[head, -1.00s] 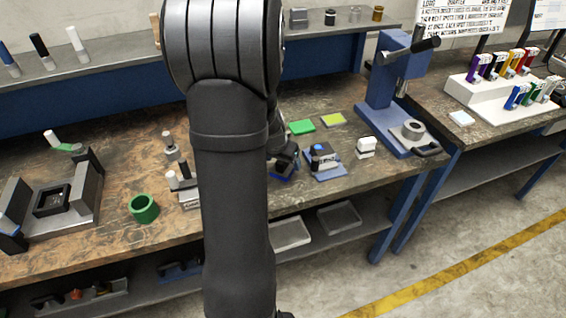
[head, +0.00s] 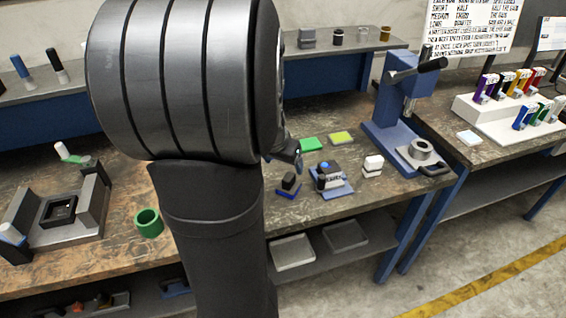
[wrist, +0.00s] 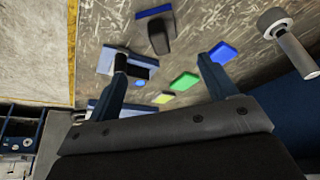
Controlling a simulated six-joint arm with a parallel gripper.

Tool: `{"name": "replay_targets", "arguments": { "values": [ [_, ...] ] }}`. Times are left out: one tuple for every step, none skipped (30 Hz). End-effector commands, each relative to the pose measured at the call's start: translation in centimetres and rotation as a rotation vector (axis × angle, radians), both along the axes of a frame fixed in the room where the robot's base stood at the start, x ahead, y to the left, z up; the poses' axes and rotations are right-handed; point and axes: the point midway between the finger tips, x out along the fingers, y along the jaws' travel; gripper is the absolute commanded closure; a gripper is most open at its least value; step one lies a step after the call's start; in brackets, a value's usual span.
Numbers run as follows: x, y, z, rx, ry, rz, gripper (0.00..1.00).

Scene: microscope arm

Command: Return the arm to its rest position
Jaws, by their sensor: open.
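My arm (head: 215,225) fills the middle of the head view and hides part of the bench behind it. My gripper's fingers spread apart at the lower middle of the wrist view (wrist: 163,62), with nothing between them. In the head view only a small part of the gripper (head: 297,153) shows past the arm's right edge, above the bench. A black block on a blue base (head: 289,184) lies below it on the bench, apart from it.
A blue fixture (head: 330,180), a white block (head: 373,165), and green (head: 311,144) and yellow (head: 341,138) pads lie to the right. A blue press (head: 392,105) stands beyond. A green ring (head: 148,222) and grey cradle (head: 62,215) are at left.

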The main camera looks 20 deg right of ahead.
Motion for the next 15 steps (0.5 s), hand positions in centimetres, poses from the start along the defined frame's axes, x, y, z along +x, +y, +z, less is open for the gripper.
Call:
{"name": "replay_targets", "arguments": {
  "values": [
    [0.0,0.0,0.0,0.0,0.0,0.0,0.22],
    [0.0,0.0,0.0,0.0,0.0,0.0,0.22],
    [0.0,0.0,-0.1,0.0,0.0,0.0,0.22],
    [0.0,0.0,-0.2,0.001,0.001,0.0,0.22],
    [0.1,-0.1,-0.3,0.0,0.001,0.0,0.22],
    [0.1,-0.2,-0.6,0.001,0.002,0.0,0.22],
    [0.2,-0.2,-0.8,0.001,0.002,0.0,0.22],
    [0.3,-0.3,-1.0,0.001,0.002,0.0,0.22],
    [0.4,-0.4,-1.5,0.001,0.002,0.0,0.22],
    [0.5,-0.5,-1.9,0.002,0.004,-0.001,0.22],
    [0.6,-0.6,-2.3,0.002,0.004,-0.001,0.22],
    [0.8,-0.8,-2.8,0.001,0.003,0.001,0.22],
    [0.9,-0.9,-3.3,0.002,0.005,0.0,0.22],
    [1.0,-1.1,-3.7,0.001,0.004,0.0,0.22],
    [1.2,-1.2,-4.3,0.001,0.004,0.0,0.22]
  ]
}}
